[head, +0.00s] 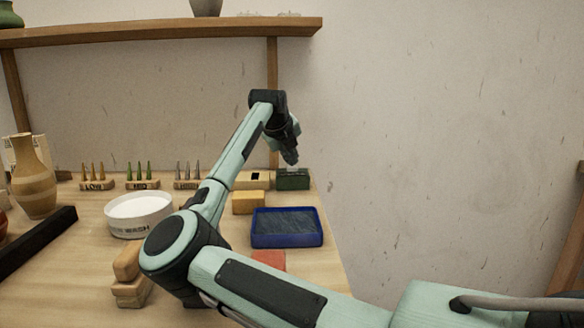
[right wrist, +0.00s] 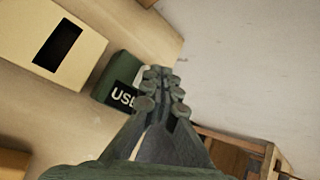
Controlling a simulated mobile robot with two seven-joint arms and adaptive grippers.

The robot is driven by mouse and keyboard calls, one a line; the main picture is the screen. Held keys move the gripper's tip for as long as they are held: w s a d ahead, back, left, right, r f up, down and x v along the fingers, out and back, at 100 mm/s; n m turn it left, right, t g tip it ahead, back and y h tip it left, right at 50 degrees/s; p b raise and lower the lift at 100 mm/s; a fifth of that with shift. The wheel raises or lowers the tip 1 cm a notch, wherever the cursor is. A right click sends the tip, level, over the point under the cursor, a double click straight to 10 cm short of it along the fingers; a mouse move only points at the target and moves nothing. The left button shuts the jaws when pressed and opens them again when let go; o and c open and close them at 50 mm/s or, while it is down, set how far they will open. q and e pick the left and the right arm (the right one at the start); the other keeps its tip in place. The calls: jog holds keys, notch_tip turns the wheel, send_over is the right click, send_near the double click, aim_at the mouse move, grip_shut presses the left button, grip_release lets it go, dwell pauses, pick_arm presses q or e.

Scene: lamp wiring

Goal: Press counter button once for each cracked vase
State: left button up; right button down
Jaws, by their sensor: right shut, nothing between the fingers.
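A tan banded vase (head: 34,182) stands upright at the left of the bench. A green vase (head: 9,16) and a grey vase (head: 206,7) on the shelf are cut off by the frame's top. Cracks cannot be made out at this size. No counter button can be clearly identified. A small green box (head: 292,180) stands at the bench's back right; its lettering, partly hidden, starts with "US" in the right wrist view (right wrist: 122,92). My right gripper (head: 291,160) is shut and empty, pointing down over the green box; contact cannot be judged. My left gripper is out of view.
A cream box with a dark slot (head: 254,181) stands left of the green box. A yellow block (head: 249,203), a blue tray (head: 287,240), a white round dish (head: 138,212) and tool racks (head: 142,184) are nearby. A dark bar (head: 38,240) lies at left.

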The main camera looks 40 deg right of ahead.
jog(key=shift+s+f+b, duration=0.2)
jog(key=shift+f+b, duration=0.2)
jog(key=shift+f, duration=0.1)
dwell(0.6)
jog(key=shift+r, duration=0.1)
jog(key=shift+w+d+r+p, duration=0.1)
jog(key=shift+w+r+p, duration=0.2)
jog(key=shift+r, duration=0.35)
jog(key=shift+r+p, duration=1.3)
jog(key=shift+r, duration=1.3)
jog(key=shift+f, duration=0.1)
